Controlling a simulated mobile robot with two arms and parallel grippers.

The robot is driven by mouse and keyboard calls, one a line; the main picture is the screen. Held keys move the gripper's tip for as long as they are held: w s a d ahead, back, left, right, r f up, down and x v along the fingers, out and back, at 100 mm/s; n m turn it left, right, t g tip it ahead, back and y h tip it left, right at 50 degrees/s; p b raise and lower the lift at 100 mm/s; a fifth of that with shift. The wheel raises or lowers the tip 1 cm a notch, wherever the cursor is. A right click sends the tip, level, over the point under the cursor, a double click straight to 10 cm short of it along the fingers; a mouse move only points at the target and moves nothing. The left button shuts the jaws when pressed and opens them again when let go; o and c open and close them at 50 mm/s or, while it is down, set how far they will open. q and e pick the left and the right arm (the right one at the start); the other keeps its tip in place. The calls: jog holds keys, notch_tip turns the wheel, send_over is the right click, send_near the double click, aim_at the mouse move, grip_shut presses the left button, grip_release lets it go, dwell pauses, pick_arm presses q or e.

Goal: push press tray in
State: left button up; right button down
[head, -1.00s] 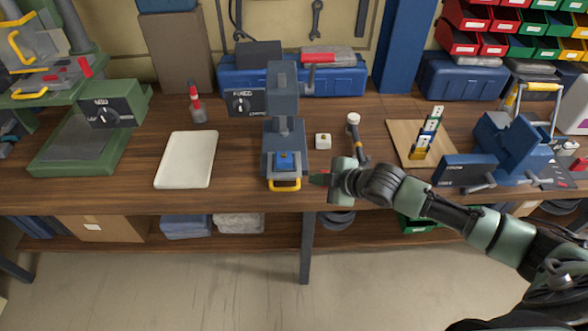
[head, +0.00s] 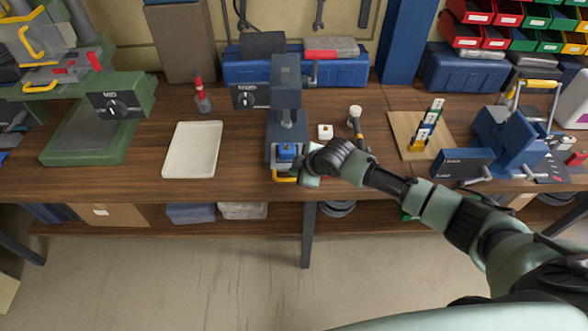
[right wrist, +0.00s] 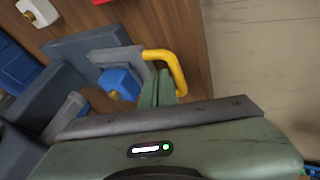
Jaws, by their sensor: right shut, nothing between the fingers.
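The dark grey press (head: 287,100) stands at the front middle of the bench. Its tray, with a yellow loop handle (head: 284,179), sticks out at the front edge and carries a blue block (head: 288,151). In the right wrist view the yellow handle (right wrist: 178,72), the grey tray plate (right wrist: 117,55) and the blue block (right wrist: 118,82) show. My right gripper (head: 301,179) is shut and empty at the right side of the handle. In the right wrist view its fingers (right wrist: 157,88) are close beside the handle; contact is unclear. My left gripper is out of view.
A small white box (head: 325,131) and an upright tool with a pale knob (head: 355,114) stand right of the press. A white tray (head: 192,150) lies to the left. A wooden board (head: 404,136) and a blue machine (head: 505,140) are farther right.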

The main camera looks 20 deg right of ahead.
jog(key=shift+w+a+f, duration=0.1)
jog(key=shift+w+f, duration=0.15)
jog(key=shift+f, duration=0.1)
